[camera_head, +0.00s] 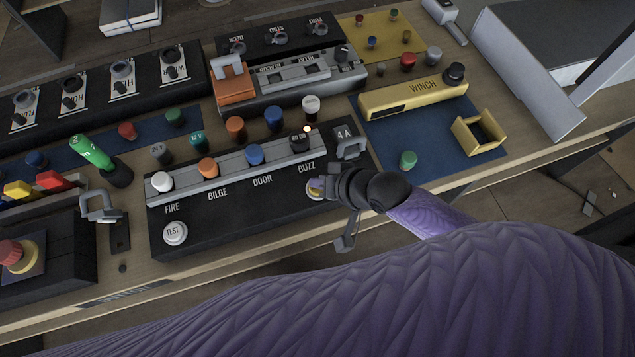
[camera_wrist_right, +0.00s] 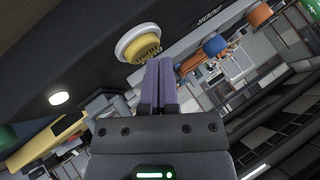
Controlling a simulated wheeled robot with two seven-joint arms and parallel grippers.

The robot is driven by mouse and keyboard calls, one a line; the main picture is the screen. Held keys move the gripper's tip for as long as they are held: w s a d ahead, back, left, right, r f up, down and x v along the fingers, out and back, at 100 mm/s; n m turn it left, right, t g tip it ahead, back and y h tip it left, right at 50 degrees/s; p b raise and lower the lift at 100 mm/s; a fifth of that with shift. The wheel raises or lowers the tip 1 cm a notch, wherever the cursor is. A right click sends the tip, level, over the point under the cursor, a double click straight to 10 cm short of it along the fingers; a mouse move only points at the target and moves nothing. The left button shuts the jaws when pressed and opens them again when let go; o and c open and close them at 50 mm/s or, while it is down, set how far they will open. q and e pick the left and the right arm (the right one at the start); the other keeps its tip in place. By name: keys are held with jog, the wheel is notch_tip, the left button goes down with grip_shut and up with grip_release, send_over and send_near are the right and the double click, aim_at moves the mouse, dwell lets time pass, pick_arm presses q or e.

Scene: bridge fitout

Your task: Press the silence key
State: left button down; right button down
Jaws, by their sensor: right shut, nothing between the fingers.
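The silence key looks to be the yellow round button in a white ring on the black alarm panel (camera_head: 205,240), below the word BUZZ. In the head view the key (camera_head: 313,194) is partly hidden by my right gripper (camera_head: 320,185). In the right wrist view the yellow key (camera_wrist_right: 143,48) shows dark lettering too small to read. My right gripper's purple fingers (camera_wrist_right: 160,64) are shut and empty, their tips close beside the key's lower right edge. I cannot tell whether they touch it. My left gripper is not in view.
A white TEST button (camera_head: 175,232) is on the same panel. White, orange and blue knobs (camera_head: 207,167) line the grey strip behind, with a small lit lamp (camera_head: 306,129) near BUZZ. A grey clip marked 4A (camera_head: 349,143) stands close behind my gripper. The yellow WINCH box (camera_head: 412,98) is to the right.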

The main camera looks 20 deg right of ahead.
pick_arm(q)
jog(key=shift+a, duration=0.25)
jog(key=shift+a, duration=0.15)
